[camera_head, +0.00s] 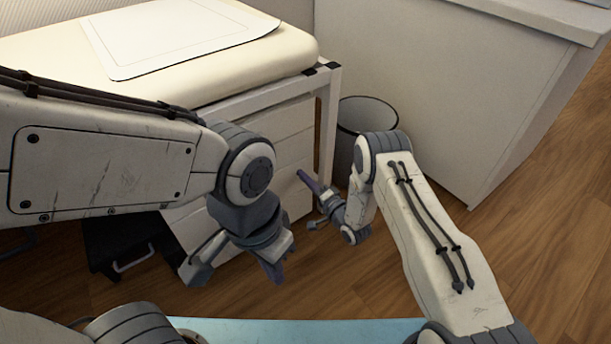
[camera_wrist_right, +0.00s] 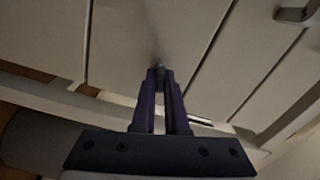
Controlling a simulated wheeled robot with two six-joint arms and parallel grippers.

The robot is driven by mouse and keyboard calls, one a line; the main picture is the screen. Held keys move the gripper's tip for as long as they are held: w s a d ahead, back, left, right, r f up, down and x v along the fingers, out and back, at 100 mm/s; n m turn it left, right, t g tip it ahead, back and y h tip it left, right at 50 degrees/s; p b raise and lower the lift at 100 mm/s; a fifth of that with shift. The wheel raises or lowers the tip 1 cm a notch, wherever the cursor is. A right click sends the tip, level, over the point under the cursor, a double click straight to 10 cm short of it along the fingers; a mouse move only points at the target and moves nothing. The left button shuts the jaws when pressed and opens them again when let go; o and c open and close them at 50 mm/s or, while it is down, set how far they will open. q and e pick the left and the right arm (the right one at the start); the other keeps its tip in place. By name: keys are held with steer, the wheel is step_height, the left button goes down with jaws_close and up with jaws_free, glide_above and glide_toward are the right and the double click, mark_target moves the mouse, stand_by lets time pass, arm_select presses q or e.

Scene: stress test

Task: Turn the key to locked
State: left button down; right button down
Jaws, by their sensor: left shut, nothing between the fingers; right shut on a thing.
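My right gripper (camera_head: 304,179) reaches the front of the white drawer unit (camera_head: 290,120). In the right wrist view its purple fingers (camera_wrist_right: 158,76) are shut on a small grey thing at the drawer front, which looks like the key (camera_wrist_right: 158,69). Only a little of the key shows between the fingertips. Its angle and any lock marking cannot be made out. In the head view the key is too small or hidden to see. My left gripper (camera_head: 276,274) is shut and empty, pointing down in front of the drawers, apart from them.
A cream padded table (camera_head: 290,50) with a white sheet (camera_head: 180,35) stands above the drawers. A bin (camera_head: 367,113) stands behind my right wrist. A large pale cabinet (camera_head: 450,90) fills the back right. A black box with a handle (camera_head: 120,250) is at left. Wooden floor (camera_head: 560,220) is clear at right.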

steer(key=shift+s+a+m+p, duration=0.1)
steer(key=shift+m+p, duration=0.3)
steer(key=shift+m, duration=1.1)
steer(key=c, duration=0.9)
jaws_free()
steer(key=shift+c, duration=0.2)
steer(key=p+v, duration=0.4)
steer(key=v, duration=0.6)
steer(key=shift+s+d, duration=0.2)
